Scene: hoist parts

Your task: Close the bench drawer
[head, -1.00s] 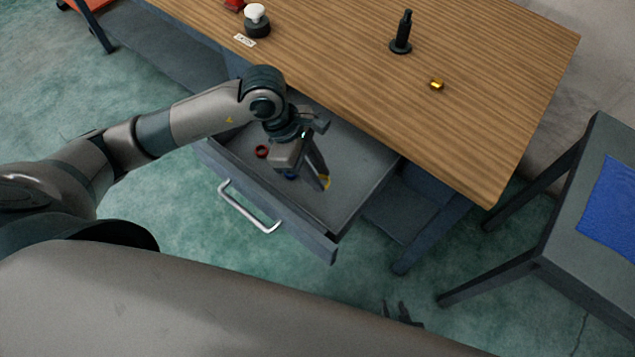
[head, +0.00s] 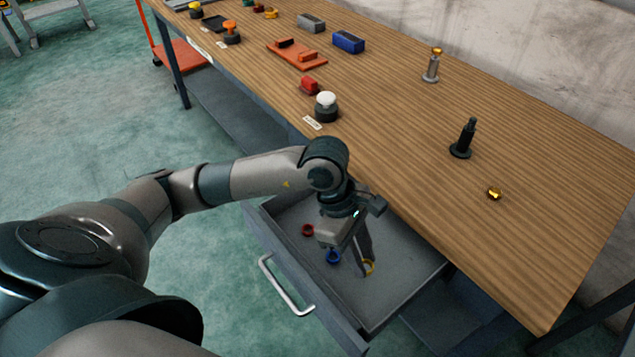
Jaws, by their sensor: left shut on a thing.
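The bench drawer (head: 400,287) is pulled out from under the wooden bench top. Its front carries a silver bar handle (head: 284,287). A blue ring (head: 333,257) and a red ring (head: 307,230) lie in the drawer to the left of the fingertips. The left hand is inside the drawer and off the handle. My right gripper is not in view.
The bench top (head: 420,130) overhangs the drawer. On it stand a black post (head: 464,138), a metal post with a gold top (head: 431,66), a gold nut (head: 494,193), a white-topped button (head: 326,106) and several coloured blocks. Open floor lies left of the drawer.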

